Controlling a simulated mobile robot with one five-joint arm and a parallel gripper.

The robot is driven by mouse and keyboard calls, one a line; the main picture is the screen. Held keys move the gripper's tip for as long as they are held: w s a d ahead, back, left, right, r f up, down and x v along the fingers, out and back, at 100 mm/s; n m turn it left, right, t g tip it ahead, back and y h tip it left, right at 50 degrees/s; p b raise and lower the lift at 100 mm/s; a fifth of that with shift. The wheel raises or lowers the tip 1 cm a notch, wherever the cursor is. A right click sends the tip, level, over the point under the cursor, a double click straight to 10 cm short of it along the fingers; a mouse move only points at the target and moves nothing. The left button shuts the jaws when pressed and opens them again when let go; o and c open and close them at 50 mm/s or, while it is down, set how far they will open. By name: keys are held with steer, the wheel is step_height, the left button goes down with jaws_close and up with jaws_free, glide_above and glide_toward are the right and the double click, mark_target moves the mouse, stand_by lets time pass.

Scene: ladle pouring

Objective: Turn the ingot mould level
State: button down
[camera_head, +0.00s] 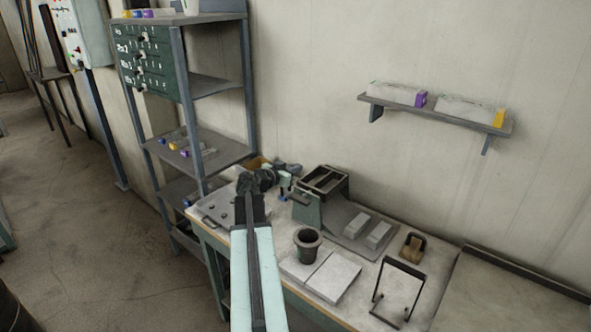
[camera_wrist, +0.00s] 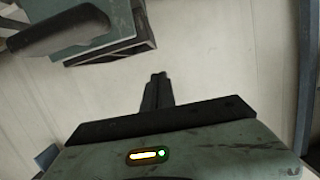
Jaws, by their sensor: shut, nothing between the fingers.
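The ingot mould (camera_head: 325,179) is a dark, open frame with two long cavities, on a green stand (camera_head: 307,211) at the back of the bench. It looks tilted in the head view. A dark handle (camera_wrist: 58,31) and part of the green stand (camera_wrist: 95,33) show at the upper left of the wrist view. My gripper (camera_wrist: 157,78) is shut and empty, with its two dark fingers together. It is apart from the handle and stand. In the head view my wrist is just left of the mould, and the fingertips are hard to make out there.
Two pale ingots (camera_head: 378,234) lie on a grey plate right of the mould. A dark crucible (camera_head: 307,244) stands in front, beside pale slabs (camera_head: 333,277). A wire stand (camera_head: 399,289) is at the front right. A shelf rack (camera_head: 213,85) rises on the left.

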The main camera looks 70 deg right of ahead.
steer(key=p+v, duration=0.1)
steer(key=v, duration=0.8)
steer(key=shift+a, duration=0.3)
steer(key=shift+w+r, duration=0.1)
steer(key=w+a+f+n+t, duration=0.1)
steer(key=w+a+n+t, duration=0.15)
steer(key=w+a, duration=0.8)
steer(key=w+a+f+n+t, duration=0.15)
steer(key=w+a+t, duration=0.4)
steer(key=w, duration=0.75)
steer(key=w+a+f+n+y, duration=0.1)
steer(key=w+a+f+y, duration=0.15)
steer(key=a, duration=0.45)
steer(key=w+a+f+n+y, duration=0.1)
steer(key=w+a+f+n, duration=0.15)
steer(key=a, duration=0.45)
steer(key=w+a+f+n+y, duration=0.1)
steer(key=w+a+f, duration=0.1)
steer(key=w+a, duration=0.35)
steer(key=s+a+f+n+g+y, duration=0.1)
steer(key=s+a+f+n+y, duration=0.2)
steer(key=a, duration=0.7)
steer(key=s+a+f+n+g+y, duration=0.1)
steer(key=s+a+f+n+y, duration=0.2)
steer(key=a+n, duration=0.3)
steer(key=s+a+f+n+g+y, duration=0.1)
steer(key=a+n+y, duration=0.3)
steer(key=a, duration=1.1)
steer(key=shift+s+f, duration=0.9)
